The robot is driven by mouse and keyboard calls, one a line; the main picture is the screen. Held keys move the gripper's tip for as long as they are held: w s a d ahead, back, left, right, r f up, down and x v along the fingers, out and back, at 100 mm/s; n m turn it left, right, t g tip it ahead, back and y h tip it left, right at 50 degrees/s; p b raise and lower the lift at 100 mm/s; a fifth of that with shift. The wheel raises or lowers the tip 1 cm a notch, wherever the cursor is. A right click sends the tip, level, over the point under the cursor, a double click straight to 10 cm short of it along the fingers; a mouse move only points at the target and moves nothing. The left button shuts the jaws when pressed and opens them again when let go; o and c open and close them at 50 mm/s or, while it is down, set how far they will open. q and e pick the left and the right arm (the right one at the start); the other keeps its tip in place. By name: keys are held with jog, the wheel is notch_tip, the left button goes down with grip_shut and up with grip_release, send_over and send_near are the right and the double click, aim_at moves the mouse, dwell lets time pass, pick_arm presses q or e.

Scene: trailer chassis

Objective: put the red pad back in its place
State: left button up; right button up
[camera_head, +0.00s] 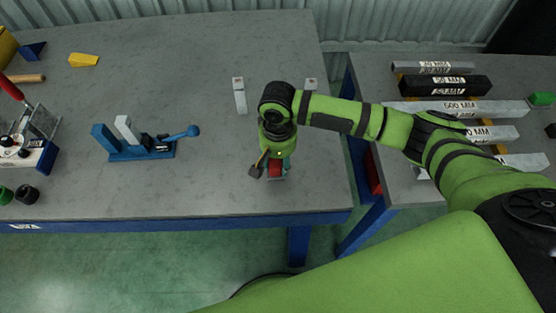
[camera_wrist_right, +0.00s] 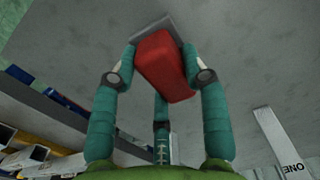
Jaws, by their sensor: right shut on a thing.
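The red pad (camera_head: 276,168) is at the fingertips of my right gripper (camera_head: 272,163), above or on the front right part of the grey table (camera_head: 210,188). In the right wrist view the red pad (camera_wrist_right: 163,68) sits between the teal fingers of my right gripper (camera_wrist_right: 160,78), with a grey plate (camera_wrist_right: 154,28) against its far end. The gripper is shut on the pad. I cannot tell whether the plate touches the tabletop. My left gripper is not in view.
A blue toggle clamp (camera_head: 140,148) stands left of my right gripper. A second table (camera_head: 400,190) at right bears several labelled bars (camera_head: 455,107). The tabletop between clamp and gripper is clear.

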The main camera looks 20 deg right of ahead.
jog(key=shift+f, duration=0.6)
jog(key=o, duration=1.1)
jog(key=shift+f, duration=0.15)
notch_tip(320, 180, up, 12)
jog(key=b, duration=0.1)
